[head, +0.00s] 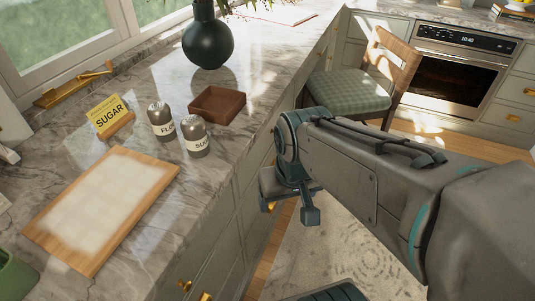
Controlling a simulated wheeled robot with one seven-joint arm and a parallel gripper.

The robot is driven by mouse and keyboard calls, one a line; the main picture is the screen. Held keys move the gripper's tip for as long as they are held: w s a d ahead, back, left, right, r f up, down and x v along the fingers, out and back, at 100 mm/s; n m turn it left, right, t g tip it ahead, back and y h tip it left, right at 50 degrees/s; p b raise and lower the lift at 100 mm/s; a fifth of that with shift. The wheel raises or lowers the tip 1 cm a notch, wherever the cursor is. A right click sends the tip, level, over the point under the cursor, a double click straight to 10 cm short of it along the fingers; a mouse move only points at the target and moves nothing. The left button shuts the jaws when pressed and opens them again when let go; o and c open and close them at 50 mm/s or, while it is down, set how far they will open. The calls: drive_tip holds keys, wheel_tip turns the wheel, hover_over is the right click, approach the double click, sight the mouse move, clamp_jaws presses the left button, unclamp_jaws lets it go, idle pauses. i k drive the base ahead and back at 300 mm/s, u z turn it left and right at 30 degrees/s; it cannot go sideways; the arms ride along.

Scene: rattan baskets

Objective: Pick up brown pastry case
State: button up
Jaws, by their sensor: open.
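A brown square open box (230,113), which fits the brown pastry case, sits on the marble counter (232,152) near its front edge, behind the two labelled canisters. My gripper (289,210) is to the right of and nearer than the box in the head view. It hangs beyond the counter's front edge, over the floor, with its two fingers apart and nothing seen between them. It is clear of the box.
Canisters marked flour (161,119) and sugar (196,137) stand close to the box. A sugar sign (106,115), a floured wooden board (103,205) and a dark vase (205,38) are also on the counter. A chair (347,92) stands behind my arm.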

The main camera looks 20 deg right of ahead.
sight(216, 105)
drive_tip(key=z, duration=0.45)
drive_tip(key=k, duration=0.55)
drive_tip(key=z, duration=1.05)
drive_tip(key=i, duration=0.95)
drive_tip(key=u, duration=0.8)
drive_tip(key=i, duration=0.85)
drive_tip(key=u, duration=0.8)
